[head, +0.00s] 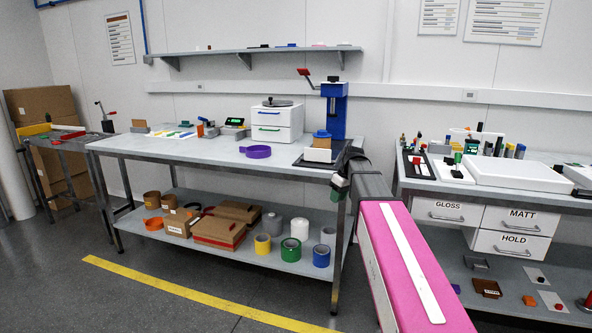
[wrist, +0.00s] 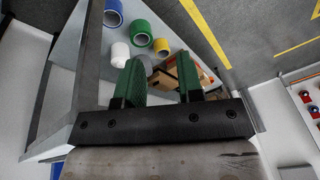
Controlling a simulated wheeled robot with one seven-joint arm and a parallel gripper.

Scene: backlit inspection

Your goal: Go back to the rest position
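My gripper (head: 341,184) is at the far end of my pink arm in the head view, by the front right corner of the left workbench (head: 215,152). It is small and dark there. In the wrist view my gripper (wrist: 160,80) shows two green fingers standing wide apart. Nothing is held between them. Past the fingertips, rolls of tape and boxes show farther off. No mark of a rest position is in view.
The blue press (head: 334,108) and white drawer unit (head: 277,122) stand near my gripper on the left workbench. Its lower shelf (head: 200,238) holds tape rolls and boxes. The right workbench (head: 430,187) is beside my arm. The grey floor at front left is clear.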

